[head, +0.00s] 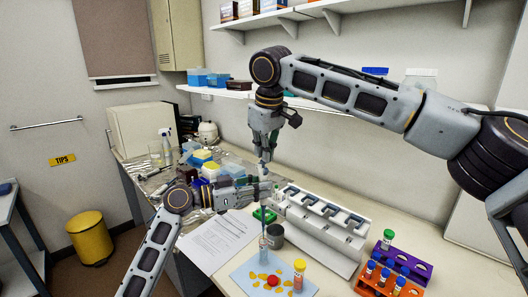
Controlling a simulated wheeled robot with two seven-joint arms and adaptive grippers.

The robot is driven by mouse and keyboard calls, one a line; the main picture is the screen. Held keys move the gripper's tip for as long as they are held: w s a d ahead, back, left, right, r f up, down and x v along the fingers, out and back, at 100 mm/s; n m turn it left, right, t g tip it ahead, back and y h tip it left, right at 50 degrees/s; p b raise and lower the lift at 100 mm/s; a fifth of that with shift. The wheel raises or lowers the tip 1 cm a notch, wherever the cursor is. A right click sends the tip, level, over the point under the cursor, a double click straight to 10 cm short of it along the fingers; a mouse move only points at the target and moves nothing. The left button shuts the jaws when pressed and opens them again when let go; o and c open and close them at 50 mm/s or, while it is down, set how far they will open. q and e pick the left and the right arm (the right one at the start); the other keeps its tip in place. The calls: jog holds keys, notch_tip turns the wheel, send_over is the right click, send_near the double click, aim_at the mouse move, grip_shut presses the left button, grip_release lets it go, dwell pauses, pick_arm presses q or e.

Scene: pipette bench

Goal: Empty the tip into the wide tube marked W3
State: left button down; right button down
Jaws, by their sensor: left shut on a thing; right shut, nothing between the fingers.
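My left gripper (264,189) is shut on an upright pipette (263,171), holding it over the bench. The pipette's thin lower end points down at a clear open tube (263,246) near the blue mat's back edge; I cannot tell whether the tip is inside the mouth. My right gripper (264,150) is shut and empty, pointing down right above the pipette's top; whether it touches is unclear. A tube with a yellow cap and orange contents (299,276) stands at the mat's right. No W3 marking is readable.
The blue mat (240,278) bears yellow bits and a red cap (273,281). A dark grey cup (275,236) stands close behind the clear tube. A white pipette stand (345,256), purple rack (421,272) and orange rack (369,287) fill the right; papers (215,243) lie left.

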jog(key=shift+r, duration=3.05)
pick_arm(q)
jog(key=shift+r, duration=0.1)
